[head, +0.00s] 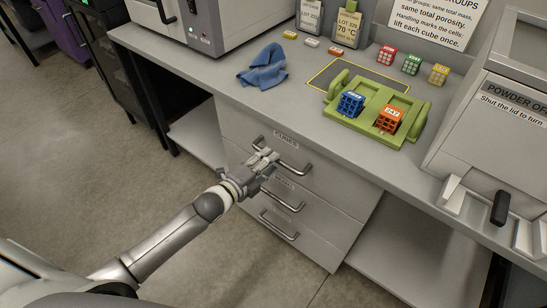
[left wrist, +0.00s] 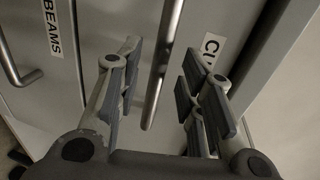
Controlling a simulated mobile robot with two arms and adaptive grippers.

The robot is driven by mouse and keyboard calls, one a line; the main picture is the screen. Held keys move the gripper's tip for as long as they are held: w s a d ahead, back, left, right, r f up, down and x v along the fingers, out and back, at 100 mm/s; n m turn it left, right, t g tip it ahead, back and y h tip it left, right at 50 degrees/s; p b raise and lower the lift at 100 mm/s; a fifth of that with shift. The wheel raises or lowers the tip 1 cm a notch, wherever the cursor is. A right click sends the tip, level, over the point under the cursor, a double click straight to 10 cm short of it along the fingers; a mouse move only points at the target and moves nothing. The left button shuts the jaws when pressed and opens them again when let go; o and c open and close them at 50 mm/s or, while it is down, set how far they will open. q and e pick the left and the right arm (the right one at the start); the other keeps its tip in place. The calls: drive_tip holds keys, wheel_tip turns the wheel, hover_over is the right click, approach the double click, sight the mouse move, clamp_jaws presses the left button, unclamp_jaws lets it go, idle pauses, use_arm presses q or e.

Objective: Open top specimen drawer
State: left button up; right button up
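The top specimen drawer (head: 335,182), labelled CUBES, is the highest of three grey drawers under the bench. Its front looks flush with the cabinet. Its bar handle (head: 295,170) is partly hidden behind my left gripper (head: 268,160). In the left wrist view, the handle (left wrist: 161,65) runs between the two open finger pairs of my left gripper (left wrist: 163,95). A gap shows on both sides of the handle, with no visible finger contact. How deep the handle sits between the fingers is unclear. My right gripper is out of view.
Two lower drawers with handles lie below; the middle one is labelled BEAMS (left wrist: 52,28). On the bench (head: 225,88) are a blue cloth (head: 264,68), a green tray (head: 345,123) with blue and orange cubes, and more small cubes. The floor before the drawers is clear.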

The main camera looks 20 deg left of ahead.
use_arm(q)
drive_tip(key=shift+x, duration=1.65)
clamp_jaws()
